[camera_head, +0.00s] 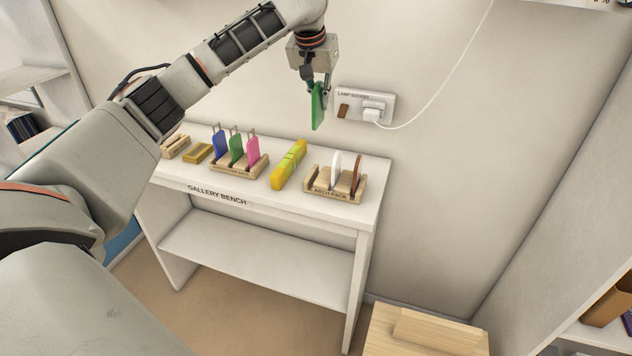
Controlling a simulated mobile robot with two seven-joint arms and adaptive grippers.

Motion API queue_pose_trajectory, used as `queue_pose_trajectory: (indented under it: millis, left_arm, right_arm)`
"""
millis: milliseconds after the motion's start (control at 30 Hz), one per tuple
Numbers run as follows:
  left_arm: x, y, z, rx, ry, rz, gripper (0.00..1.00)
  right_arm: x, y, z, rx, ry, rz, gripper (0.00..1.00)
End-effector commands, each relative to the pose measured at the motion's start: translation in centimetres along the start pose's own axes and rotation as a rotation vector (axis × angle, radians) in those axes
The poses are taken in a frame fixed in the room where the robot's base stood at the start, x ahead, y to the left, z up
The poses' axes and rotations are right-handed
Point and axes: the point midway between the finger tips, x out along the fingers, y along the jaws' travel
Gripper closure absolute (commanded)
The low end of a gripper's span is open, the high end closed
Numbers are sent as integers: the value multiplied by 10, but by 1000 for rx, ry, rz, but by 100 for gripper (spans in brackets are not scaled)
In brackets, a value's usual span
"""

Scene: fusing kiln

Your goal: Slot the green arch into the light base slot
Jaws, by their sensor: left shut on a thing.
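My left gripper (318,86) is shut on a green arch (317,108), a flat upright piece seen nearly edge-on. It holds the arch in the air above the bench, in front of the wall. A small light wooden base (175,147) sits at the bench's left end, partly close behind my left arm; its slot is too small to make out clearly. A yellowish base (198,153) lies just right of it. The gripper is well to the right of both bases and higher. My right gripper is not in view.
On the white bench (290,208) stand a wooden rack (238,168) with blue, green and pink pieces, a yellow bar (289,164), and the arch rack (333,192) with white and brown pieces. A wall socket (364,104) with a white plug and cord is near the gripper.

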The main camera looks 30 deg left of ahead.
Motion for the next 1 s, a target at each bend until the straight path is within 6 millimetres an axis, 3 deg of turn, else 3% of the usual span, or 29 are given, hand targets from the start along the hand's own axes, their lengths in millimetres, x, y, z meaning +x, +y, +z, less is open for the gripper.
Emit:
queue_pose_trajectory:
  millis: [200,567,1000]
  left_arm:
    - [-7,-9,-12,-7,0,-3,100]
    - [1,-9,-8,-7,-2,-4,100]
    - [95,-10,31,-7,-3,-5,100]
  right_arm:
    - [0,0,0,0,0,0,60]
    - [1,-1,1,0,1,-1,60]
    - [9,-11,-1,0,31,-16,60]
